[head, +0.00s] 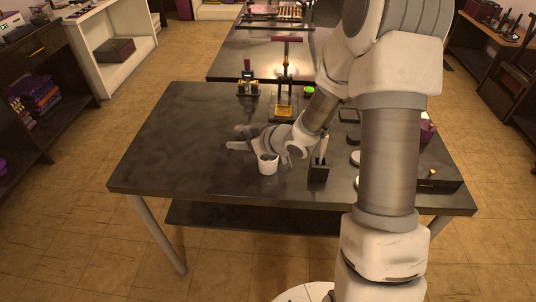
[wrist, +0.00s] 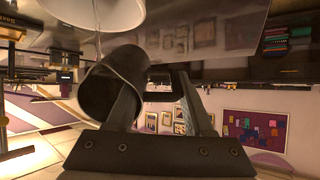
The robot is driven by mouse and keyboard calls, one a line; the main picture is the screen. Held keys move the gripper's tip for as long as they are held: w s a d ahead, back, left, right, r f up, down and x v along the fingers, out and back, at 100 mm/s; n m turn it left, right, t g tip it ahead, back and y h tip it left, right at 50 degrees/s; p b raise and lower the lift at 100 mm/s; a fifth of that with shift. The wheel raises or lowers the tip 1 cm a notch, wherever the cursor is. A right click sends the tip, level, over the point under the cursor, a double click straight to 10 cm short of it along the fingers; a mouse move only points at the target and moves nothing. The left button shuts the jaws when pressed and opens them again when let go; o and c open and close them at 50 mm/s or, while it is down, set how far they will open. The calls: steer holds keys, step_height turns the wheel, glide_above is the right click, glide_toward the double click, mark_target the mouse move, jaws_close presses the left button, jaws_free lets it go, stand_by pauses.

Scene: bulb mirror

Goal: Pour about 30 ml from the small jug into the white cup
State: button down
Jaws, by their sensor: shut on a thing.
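The white cup (head: 268,167) stands upright near the front middle of the table. In the wrist view its pale rounded side (wrist: 90,12) shows at the top edge, cut off by the frame. The small jug, a dark cylinder (wrist: 112,85), is held in my gripper (wrist: 165,98), whose fingers are shut on its handle side. The jug looks tilted, with its open end towards the lower left of the wrist view. In the head view my gripper (head: 250,146) is just above and left of the cup. The jug is hard to make out there, and no liquid stream can be seen.
A dark holder with upright white tools (head: 319,172) stands right of the cup. A dark tray (head: 440,184) is at the right. The table's left part is clear.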

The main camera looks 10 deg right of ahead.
steer(key=shift+r+t+y+b, duration=0.2)
steer(key=shift+t+y+b, duration=0.15)
steer(key=shift+b, duration=0.75)
stand_by(0.7)
steer(key=g+h+p, duration=0.1)
steer(key=g+p, duration=0.1)
steer(key=p, duration=0.4)
steer(key=g+h+p, duration=0.1)
steer(key=h+p, duration=0.1)
steer(key=p, duration=0.4)
steer(key=shift+w+a+r+g+p, duration=0.1)
steer(key=shift+a+r+g+p, duration=0.1)
steer(key=shift+g+p, duration=0.2)
steer(key=shift+f+h+p, duration=0.15)
steer(key=shift+h+p, duration=0.1)
steer(key=shift+p, duration=0.6)
steer(key=shift+w+a+f+g+h+p, duration=0.2)
steer(key=shift+f+g+p, duration=0.25)
steer(key=shift+p, duration=0.5)
steer(key=shift+w+a+f+g+h+p, duration=0.1)
steer(key=shift+w+f+g+h+p, duration=0.25)
steer(key=shift+p, duration=0.6)
